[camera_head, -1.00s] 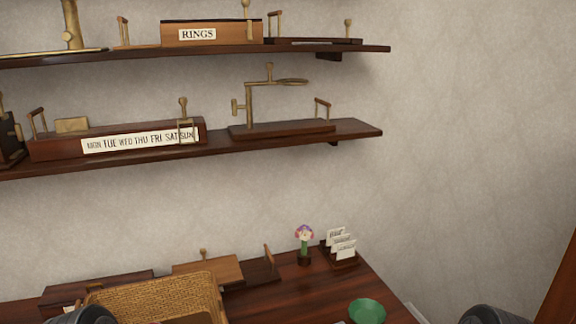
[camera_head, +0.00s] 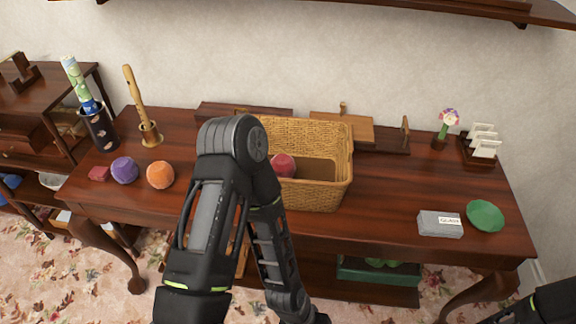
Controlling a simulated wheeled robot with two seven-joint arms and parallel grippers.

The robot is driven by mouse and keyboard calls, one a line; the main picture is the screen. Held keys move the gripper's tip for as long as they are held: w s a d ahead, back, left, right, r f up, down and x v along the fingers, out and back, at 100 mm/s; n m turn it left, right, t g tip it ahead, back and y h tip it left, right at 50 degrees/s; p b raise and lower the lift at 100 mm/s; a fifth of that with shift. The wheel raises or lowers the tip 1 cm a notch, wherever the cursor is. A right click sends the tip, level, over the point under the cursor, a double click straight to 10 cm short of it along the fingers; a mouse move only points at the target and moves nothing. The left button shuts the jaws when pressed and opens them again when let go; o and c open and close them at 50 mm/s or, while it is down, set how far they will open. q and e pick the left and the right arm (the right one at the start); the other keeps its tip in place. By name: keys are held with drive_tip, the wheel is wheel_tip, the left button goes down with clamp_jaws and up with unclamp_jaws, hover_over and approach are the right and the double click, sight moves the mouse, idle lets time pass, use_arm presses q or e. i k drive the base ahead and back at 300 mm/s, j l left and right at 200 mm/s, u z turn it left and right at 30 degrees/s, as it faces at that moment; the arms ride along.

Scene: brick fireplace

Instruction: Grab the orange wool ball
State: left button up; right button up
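The orange wool ball (camera_head: 160,175) sits on the left part of the dark wooden table (camera_head: 400,205), near its front edge. A purple ball (camera_head: 125,170) lies just left of it. My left arm is raised in front of the table, bent at the elbow, to the right of the orange ball. Its forearm points down and its gripper is not visible. Part of my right arm shows at the lower right corner, with its gripper out of view. Nothing touches the orange ball.
A wicker basket (camera_head: 335,195) holding a red ball (camera_head: 283,165) stands mid-table, partly behind my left arm. A brass bell with a wooden handle (camera_head: 139,105) and a dark vase (camera_head: 100,130) stand behind the balls.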

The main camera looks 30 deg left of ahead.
sight(160, 175)
drive_tip(key=u, duration=1.9)
drive_tip(key=i+j, duration=0.2)
drive_tip(key=j, duration=0.2)
drive_tip(key=i+j, duration=0.2)
drive_tip(key=j, duration=0.2)
drive_tip(key=i+j, duration=0.2)
drive_tip(key=j, duration=0.2)
drive_tip(key=i+j, duration=0.2)
drive_tip(key=j, duration=0.2)
drive_tip(key=z, duration=1.9)
